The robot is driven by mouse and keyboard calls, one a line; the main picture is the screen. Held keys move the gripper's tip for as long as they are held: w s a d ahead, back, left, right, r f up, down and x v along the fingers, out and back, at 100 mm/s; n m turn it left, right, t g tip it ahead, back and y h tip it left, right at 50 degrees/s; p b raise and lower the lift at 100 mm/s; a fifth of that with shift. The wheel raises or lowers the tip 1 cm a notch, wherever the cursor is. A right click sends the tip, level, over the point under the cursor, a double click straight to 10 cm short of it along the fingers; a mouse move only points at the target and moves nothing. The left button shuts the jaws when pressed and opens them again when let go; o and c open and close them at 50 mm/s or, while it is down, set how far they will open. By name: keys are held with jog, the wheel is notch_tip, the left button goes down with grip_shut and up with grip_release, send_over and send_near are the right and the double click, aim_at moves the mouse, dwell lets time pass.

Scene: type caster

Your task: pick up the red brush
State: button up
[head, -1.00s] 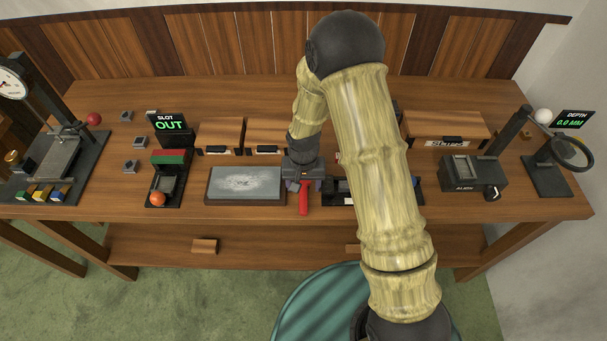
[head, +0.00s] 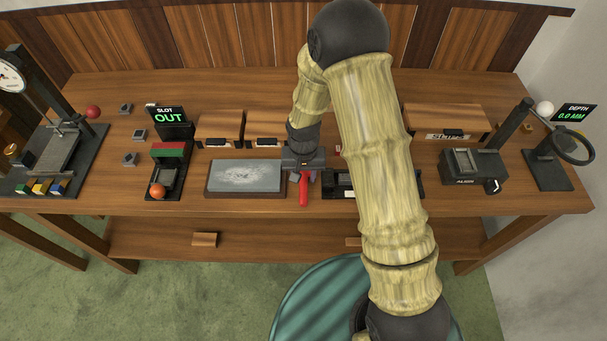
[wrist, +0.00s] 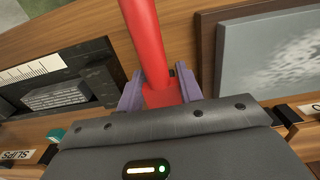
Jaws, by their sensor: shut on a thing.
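The red brush (head: 303,190) is in my gripper, between the grey stone slab and a dark tray in the head view. In the wrist view the red brush (wrist: 148,45) runs from the top edge down between the two purple fingers. My gripper (head: 303,172) is shut on it; the fingers also show in the wrist view (wrist: 160,92), one on each side of the red part. The brush's far end is cut off in the wrist view. I cannot tell whether it touches the bench.
The grey stone slab (head: 245,174) lies left of my gripper. A dark tray (head: 340,185) is close on its right, partly behind my arm. Wooden boxes (head: 219,128) stand behind the slab. The bench's front edge is just before the brush.

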aim_at(304, 173)
notch_tip(304, 173, up, 9)
jog(key=shift+r+b, duration=0.1)
jog(key=shift+b, duration=0.45)
jog(key=o, duration=0.6)
jog(key=shift+c, duration=1.2)
